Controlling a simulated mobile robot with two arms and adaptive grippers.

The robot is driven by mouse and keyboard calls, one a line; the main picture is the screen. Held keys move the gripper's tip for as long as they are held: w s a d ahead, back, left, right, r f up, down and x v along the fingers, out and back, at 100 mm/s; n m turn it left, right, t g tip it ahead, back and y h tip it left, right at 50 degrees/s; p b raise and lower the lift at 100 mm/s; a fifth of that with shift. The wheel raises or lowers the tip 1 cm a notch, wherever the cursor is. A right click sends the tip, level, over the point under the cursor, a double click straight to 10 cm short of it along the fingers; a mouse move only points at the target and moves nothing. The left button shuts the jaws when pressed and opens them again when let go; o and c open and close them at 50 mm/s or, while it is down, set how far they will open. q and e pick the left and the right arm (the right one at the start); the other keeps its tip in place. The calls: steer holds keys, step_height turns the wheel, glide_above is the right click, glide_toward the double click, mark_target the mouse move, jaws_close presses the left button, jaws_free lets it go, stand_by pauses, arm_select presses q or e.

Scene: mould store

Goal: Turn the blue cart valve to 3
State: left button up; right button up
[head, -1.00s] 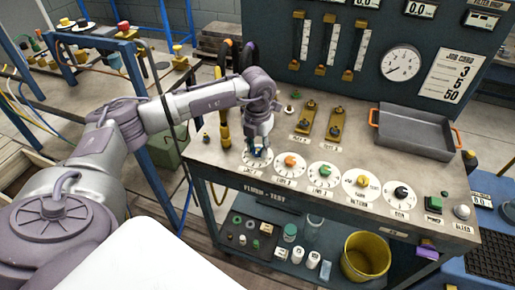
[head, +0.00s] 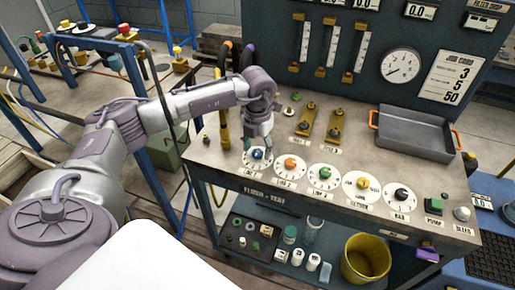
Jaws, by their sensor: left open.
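The blue cart valve (head: 257,154) is a blue knob on a round white dial at the left end of a row of dials on the cart top. Its pointer is too small to read against the dial marks. My left gripper (head: 257,142) is open and empty. It points down just behind and above the blue knob, which now shows clear of the fingers. My right gripper is not in view.
Orange (head: 290,163), green (head: 324,174), yellow (head: 362,184) and black (head: 401,194) knobs stand in line to the right. Brass valve plates (head: 308,118) lie behind them. A grey tray (head: 416,154) stands at the right. A job card (head: 452,77) reads 3, 5, 50.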

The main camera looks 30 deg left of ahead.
mark_target(258, 152)
arm_select(q)
step_height(258, 152, up, 12)
steer(key=shift+f, duration=0.25)
stand_by(0.5)
